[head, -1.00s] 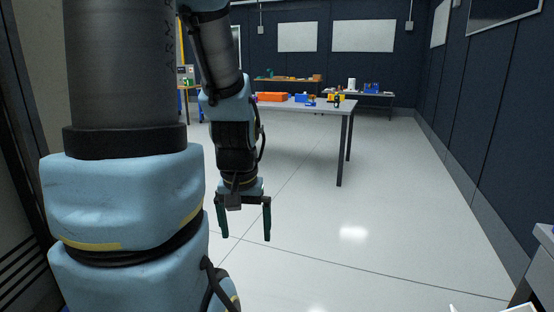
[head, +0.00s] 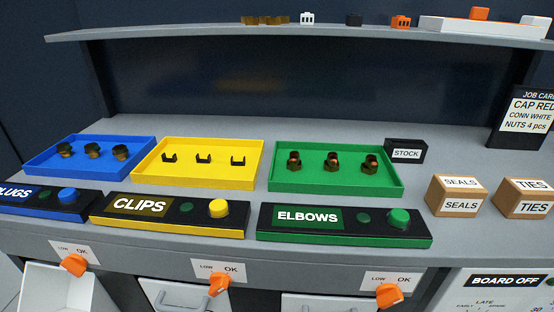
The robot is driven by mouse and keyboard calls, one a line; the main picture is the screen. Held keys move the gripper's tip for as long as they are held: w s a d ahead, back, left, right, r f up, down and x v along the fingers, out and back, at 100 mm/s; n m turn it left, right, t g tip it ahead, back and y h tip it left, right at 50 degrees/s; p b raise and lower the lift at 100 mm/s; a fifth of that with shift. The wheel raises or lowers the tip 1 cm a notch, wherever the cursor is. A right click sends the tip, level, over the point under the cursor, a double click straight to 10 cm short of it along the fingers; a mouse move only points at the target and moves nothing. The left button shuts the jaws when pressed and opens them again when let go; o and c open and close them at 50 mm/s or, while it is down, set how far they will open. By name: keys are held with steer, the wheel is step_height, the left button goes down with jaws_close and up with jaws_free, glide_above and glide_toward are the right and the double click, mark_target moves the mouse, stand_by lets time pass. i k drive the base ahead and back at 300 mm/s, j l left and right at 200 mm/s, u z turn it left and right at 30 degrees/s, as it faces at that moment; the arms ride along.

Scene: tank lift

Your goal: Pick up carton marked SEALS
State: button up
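The carton marked SEALS (head: 456,196) is a small brown box with white labels on its top and front. It stands upright on the grey bench (head: 235,262), right of the green tray. A similar carton marked TIES (head: 525,199) stands just to its right, with a narrow gap between them. My gripper is not in the current head view, so its state and its distance from the carton do not show.
Blue (head: 90,176), yellow (head: 200,184) and green (head: 333,187) trays hold small parts. Labelled button panels, such as ELBOWS (head: 308,218), line the front. A STOCK block (head: 405,151) and a job card (head: 527,122) stand behind the cartons. A shelf (head: 180,31) overhangs the back.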

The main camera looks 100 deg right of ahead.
mark_target(462, 196)
steer(key=j+z, duration=0.1)
steer(key=z, duration=0.3)
steer(key=k+z, duration=0.1)
steer(key=z, duration=0.3)
steer(key=k+j+z, duration=0.1)
steer(key=z, duration=0.65)
steer(key=k, duration=1.05)
steer(key=j+z, duration=0.05)
